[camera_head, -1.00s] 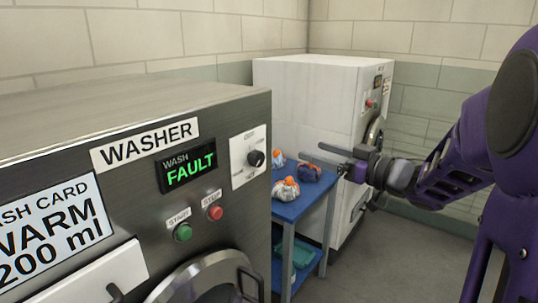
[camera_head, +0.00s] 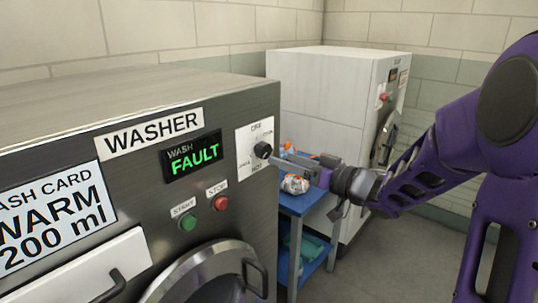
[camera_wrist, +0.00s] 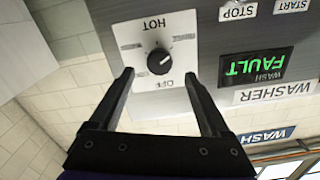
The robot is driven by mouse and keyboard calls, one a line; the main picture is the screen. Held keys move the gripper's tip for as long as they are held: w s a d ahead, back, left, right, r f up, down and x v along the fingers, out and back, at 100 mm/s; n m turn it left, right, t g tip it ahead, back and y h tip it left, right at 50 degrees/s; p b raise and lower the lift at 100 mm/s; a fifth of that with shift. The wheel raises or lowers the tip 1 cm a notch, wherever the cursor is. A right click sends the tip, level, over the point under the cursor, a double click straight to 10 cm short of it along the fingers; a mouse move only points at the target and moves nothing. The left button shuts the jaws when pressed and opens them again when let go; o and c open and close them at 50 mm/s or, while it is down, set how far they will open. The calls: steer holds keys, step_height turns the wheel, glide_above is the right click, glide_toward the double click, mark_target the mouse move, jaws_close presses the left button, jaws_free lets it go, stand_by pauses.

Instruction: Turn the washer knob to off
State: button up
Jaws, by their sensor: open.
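The washer (camera_head: 60,120) is the grey metal machine at left. Its black knob (camera_head: 263,150) sits on a white dial plate (camera_head: 243,140) at the panel's right end. In the wrist view, which is upside down, the knob (camera_wrist: 160,61) shows a light mark pointing to the upper right, away from the OFF label below it; HOT is above. My gripper (camera_head: 281,160) is open and empty, close to the knob from the right. In the wrist view the two fingers of my gripper (camera_wrist: 161,72) stand on either side of the knob, with a gap on both sides.
The green display (camera_head: 194,157) reads FAULT. Green start (camera_head: 188,222) and red stop (camera_head: 220,203) buttons sit below it. A blue table (camera_head: 300,204) with orange-and-white bags stands behind my gripper. A white machine (camera_head: 310,110) is farther back. Floor shows at right.

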mark_target(267, 153)
steer(key=x, duration=0.6)
steer(key=shift+w+a, duration=0.1)
steer(key=shift+c, duration=0.3)
jaws_close()
